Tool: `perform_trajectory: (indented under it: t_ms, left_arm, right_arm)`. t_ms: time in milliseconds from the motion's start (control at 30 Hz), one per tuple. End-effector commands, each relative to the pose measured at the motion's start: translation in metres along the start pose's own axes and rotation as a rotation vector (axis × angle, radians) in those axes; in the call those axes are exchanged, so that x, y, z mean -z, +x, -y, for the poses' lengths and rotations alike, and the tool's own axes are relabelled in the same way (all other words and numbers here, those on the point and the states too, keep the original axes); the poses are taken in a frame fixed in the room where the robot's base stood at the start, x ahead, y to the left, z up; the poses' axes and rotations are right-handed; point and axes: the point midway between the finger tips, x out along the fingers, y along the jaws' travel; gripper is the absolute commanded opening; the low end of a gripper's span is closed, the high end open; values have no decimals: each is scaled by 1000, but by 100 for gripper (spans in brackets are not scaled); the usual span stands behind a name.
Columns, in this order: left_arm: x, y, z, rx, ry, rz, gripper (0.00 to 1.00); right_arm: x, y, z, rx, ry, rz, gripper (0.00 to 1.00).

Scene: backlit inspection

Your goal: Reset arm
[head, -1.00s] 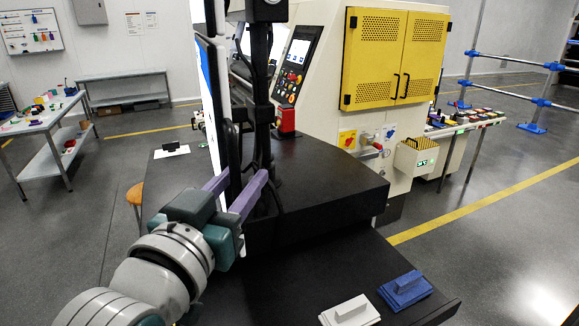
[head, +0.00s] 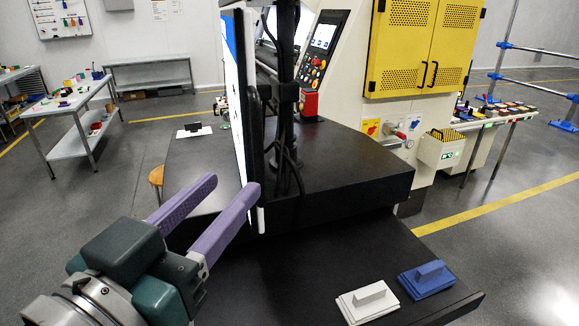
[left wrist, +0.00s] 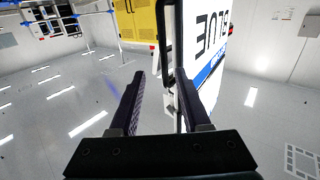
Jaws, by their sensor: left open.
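My left gripper (head: 230,187) is in the lower left of the head view, with its two purple fingers apart and nothing held between them. It is in front of the upright lit panel (head: 233,80); whether the right fingertip touches the panel's lower edge, I cannot tell. In the left wrist view, the open fingers (left wrist: 160,78) point toward the panel (left wrist: 204,35), which shows large dark lettering and a blue band beside the right finger. My right gripper is in neither view.
The black table (head: 255,285) bears a white block (head: 368,301) and a blue block (head: 427,280) near its front right. A dark post with cables stands behind the panel. A cream machine with a yellow cabinet (head: 421,45) is behind. Open floor lies left.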

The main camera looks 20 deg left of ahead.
Motion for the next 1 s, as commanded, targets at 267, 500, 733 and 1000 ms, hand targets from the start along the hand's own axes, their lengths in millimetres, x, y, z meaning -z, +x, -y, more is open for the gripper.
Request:
perform_trajectory:
  t_ms: [267, 500, 733, 1000]
  left_arm:
    - [-5, 0, 1, -1, 3, 41, 47]
    - [-57, -28, 12, -11, 23, 453, 47]
    - [-96, -102, 18, -43, 57, 925, 47]
    - [-64, -174, 23, -72, 96, 1259, 47]
  right_arm:
    - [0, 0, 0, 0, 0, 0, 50]
    - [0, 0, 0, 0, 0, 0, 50]
    - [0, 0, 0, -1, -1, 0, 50]
    - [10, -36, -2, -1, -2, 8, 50]
